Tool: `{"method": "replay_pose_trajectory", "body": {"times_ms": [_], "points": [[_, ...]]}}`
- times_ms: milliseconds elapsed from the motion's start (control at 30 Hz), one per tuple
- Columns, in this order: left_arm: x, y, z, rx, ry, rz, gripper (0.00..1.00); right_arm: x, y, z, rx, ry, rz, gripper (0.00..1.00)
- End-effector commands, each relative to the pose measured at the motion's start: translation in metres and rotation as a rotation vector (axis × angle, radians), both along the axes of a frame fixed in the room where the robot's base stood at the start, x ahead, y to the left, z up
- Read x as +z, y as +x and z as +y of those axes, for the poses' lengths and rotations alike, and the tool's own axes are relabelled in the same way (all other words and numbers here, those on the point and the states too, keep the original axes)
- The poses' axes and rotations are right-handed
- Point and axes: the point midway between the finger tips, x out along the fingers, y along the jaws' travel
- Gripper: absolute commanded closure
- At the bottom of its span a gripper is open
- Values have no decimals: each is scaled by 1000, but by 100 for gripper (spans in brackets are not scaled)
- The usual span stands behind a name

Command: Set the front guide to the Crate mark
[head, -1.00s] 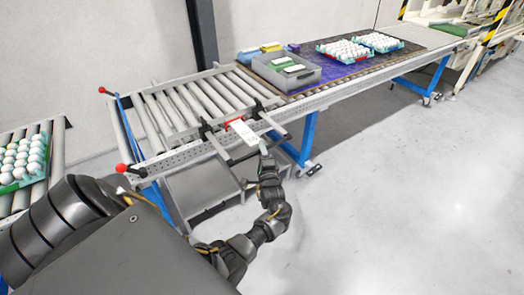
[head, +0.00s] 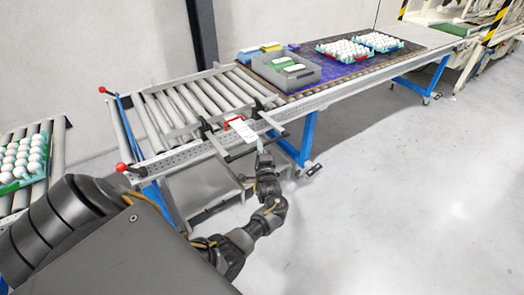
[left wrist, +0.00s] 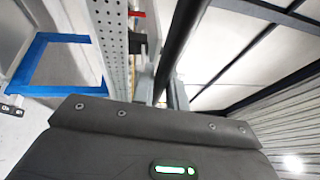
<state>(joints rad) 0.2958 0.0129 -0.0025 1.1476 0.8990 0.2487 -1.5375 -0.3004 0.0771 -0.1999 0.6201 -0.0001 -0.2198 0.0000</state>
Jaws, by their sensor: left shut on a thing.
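The front guide (head: 183,131) is a grey rail along the near side of the roller bed. Black rods with clamps (head: 207,133) reach from it over the front frame, joined by a dark crossbar (head: 240,154). My left gripper (head: 261,149) is at this crossbar, shut on it. The left wrist view shows a dark bar (left wrist: 180,42) running up from between the fingers (left wrist: 160,90). A white card (head: 243,130) with a red part (head: 233,121) sits by the front frame, just behind the gripper. I cannot read a Crate mark. My right gripper is not seen.
The roller conveyor (head: 130,110) has red-knobbed ends at left. A grey bin (head: 287,70) and egg trays (head: 345,59) stand farther along the belt. Another egg tray (head: 8,186) is at far left. A shelf (head: 200,190) lies beneath. The floor at right is clear.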

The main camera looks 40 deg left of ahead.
Motion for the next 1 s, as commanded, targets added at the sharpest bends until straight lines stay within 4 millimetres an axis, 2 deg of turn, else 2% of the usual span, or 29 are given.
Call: {"method": "replay_pose_trajectory", "body": {"times_ms": [33,100,267,400,633,667,800,1000], "points": [[1,4,14,3,6,-2,100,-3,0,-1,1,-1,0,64],[1,9,30,3,7,-3,100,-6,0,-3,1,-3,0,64],[1,17,57,3,5,-2,100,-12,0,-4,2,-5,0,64],[1,19,64,3,2,-3,100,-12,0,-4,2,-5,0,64],[2,19,64,3,2,-3,100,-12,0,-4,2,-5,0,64],[2,19,64,3,2,-2,84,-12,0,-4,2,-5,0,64],[2,19,64,2,2,-2,66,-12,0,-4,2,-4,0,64],[2,19,63,1,2,-2,64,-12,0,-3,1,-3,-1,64]]}}
